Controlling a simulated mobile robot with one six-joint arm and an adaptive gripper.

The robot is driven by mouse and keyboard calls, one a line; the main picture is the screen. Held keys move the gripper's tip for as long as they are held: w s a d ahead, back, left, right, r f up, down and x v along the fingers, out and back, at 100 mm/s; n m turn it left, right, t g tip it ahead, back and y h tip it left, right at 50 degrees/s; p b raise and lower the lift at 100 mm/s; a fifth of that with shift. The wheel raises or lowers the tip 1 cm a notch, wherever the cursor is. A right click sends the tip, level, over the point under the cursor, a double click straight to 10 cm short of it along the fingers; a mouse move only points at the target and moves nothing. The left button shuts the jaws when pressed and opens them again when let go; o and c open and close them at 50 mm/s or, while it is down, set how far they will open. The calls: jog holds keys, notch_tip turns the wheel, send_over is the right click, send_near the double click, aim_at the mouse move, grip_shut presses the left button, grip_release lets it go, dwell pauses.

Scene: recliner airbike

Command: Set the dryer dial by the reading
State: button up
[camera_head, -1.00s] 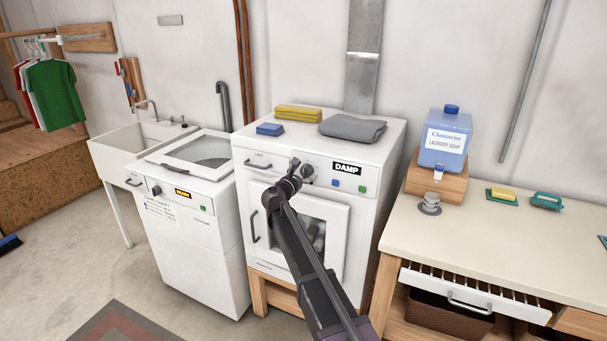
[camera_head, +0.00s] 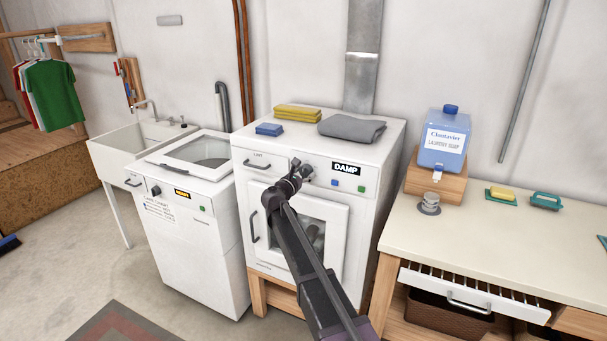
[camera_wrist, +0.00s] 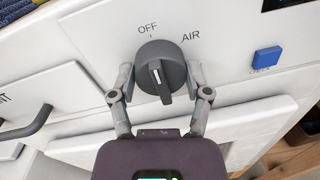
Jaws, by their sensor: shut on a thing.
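The white dryer (camera_head: 385,205) stands in the middle of the head view. Its black display reads DAMP (camera_head: 346,168). The dark grey round dial (camera_wrist: 172,52) is on the dryer's front panel in the wrist view, with a raised ridge and a white mark. The mark points up, roughly toward the printed OFF; AIR is printed to the right of OFF. My gripper (camera_wrist: 162,80) is shut on the dial, one finger on each side. In the head view my gripper (camera_head: 300,174) covers most of the dial. Any other dial labels are hidden.
A blue button (camera_wrist: 267,56) lies right of the dial; a green button (camera_head: 361,189) is further right. A drawer handle (camera_wrist: 36,121) is to the left. A washer (camera_head: 190,240) stands left of the dryer and a worktable (camera_head: 500,240) right.

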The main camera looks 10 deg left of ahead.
jog(key=shift+a+m, duration=0.1)
jog(key=shift+m, duration=0.2)
jog(key=m, duration=0.5)
jog(key=shift+w+r+y+p, duration=0.1)
jog(key=shift+r+y+p, duration=0.05)
jog(key=shift+y+p, duration=0.2)
jog(key=m, duration=0.5)
jog(key=m+y, duration=0.1)
jog(key=m, duration=0.5)
jog(key=shift+p, duration=0.4)
jog(key=m, duration=0.5)
jog(key=shift+r+m, duration=0.1)
jog(key=shift+m, duration=0.3)
jog(key=o, duration=1.2)
